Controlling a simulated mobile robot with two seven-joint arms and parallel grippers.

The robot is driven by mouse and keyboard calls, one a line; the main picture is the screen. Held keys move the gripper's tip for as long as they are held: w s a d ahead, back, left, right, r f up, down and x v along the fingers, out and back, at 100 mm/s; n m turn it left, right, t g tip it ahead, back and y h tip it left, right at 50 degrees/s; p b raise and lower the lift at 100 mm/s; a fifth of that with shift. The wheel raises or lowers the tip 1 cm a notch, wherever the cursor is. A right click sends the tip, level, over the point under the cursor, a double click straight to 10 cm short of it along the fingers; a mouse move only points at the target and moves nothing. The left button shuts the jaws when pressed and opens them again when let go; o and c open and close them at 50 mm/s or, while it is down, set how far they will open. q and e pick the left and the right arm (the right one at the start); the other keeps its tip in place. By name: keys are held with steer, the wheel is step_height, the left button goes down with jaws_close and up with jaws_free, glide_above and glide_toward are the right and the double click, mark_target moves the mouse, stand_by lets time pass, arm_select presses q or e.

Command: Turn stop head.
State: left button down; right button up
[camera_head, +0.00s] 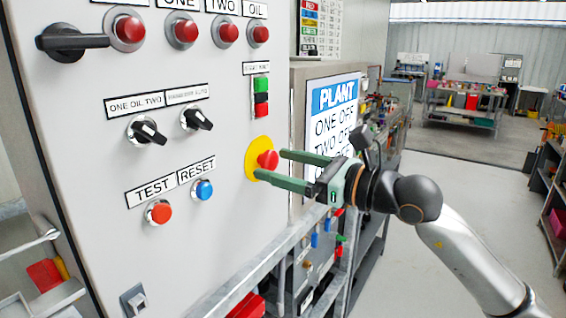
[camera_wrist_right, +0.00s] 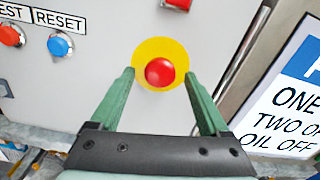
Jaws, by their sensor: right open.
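The stop head is a red mushroom button (camera_head: 268,160) on a round yellow plate (camera_head: 250,160), on the grey panel's right side. It also shows in the right wrist view as a red head (camera_wrist_right: 160,72) on its yellow disc (camera_wrist_right: 160,48). My right gripper (camera_head: 268,165) is open, with its green fingers pointing at the panel. In the right wrist view its fingertips (camera_wrist_right: 161,74) stand on either side of the red head, with gaps between. I cannot tell whether the tips touch the plate. My left gripper is not in view.
The grey panel (camera_head: 100,90) carries a black handle (camera_head: 72,42), two black selector knobs, an orange test button (camera_head: 159,212) and a blue reset button (camera_head: 204,189). A metal rail (camera_head: 250,265) runs below. A PLANT sign (camera_head: 334,115) stands right of the panel. Open floor lies further right.

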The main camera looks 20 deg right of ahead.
jaws_close()
steer(key=shift+m+b, duration=0.4)
steer(key=shift+m, duration=0.8)
steer(key=m, duration=0.3)
jaws_free()
steer(key=shift+s, duration=0.1)
